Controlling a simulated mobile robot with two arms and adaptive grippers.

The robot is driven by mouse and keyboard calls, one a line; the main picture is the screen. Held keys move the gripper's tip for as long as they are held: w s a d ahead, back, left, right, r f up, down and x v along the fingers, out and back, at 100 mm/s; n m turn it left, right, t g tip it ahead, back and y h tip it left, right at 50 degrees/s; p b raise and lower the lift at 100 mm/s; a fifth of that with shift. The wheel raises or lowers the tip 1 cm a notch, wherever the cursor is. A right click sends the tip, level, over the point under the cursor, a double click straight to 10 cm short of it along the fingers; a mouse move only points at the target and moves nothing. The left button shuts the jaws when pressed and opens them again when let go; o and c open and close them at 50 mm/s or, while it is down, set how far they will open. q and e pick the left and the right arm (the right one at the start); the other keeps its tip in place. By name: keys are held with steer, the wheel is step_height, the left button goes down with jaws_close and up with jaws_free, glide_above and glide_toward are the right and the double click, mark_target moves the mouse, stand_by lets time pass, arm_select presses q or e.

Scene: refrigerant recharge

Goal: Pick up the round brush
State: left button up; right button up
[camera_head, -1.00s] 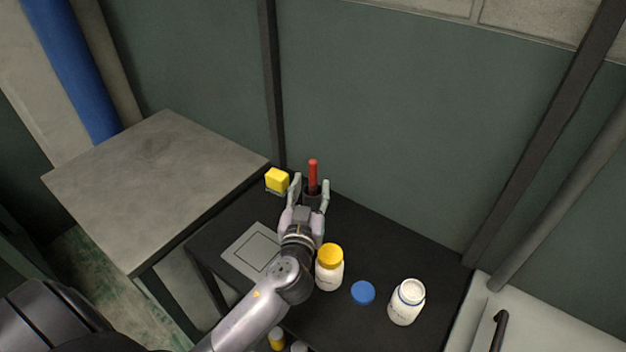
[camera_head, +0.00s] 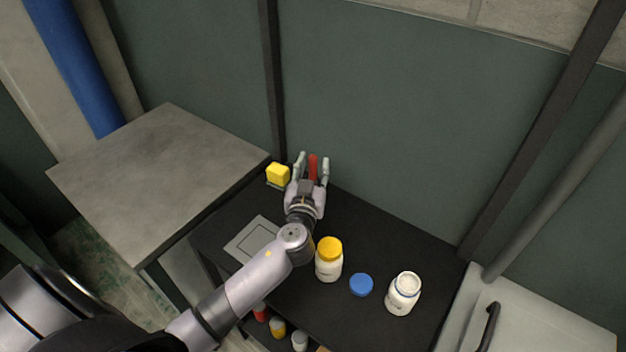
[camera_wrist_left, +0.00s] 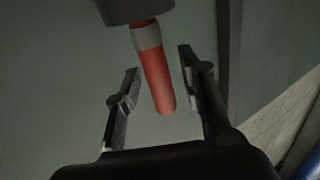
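The round brush shows as a red handle (camera_head: 313,167) standing upright at the back of the black table. In the left wrist view the red handle (camera_wrist_left: 155,75) has a grey band and a dark cup-like holder (camera_wrist_left: 135,10) at its base. My left gripper (camera_head: 312,160) is open, with one finger on each side of the handle. In the wrist view its fingers (camera_wrist_left: 160,85) stand apart from the handle with gaps on both sides. The brush's head is hidden in the holder. My right gripper is not in view.
A yellow block (camera_head: 278,174) stands just left of the gripper. On the black table (camera_head: 400,250) are a yellow-capped bottle (camera_head: 329,262), a blue lid (camera_head: 361,285), an open white jar (camera_head: 403,294) and a grey plate (camera_head: 250,238). The wall (camera_head: 410,130) rises close behind.

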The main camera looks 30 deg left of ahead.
arm_select(q)
jaws_close()
stand_by(0.4)
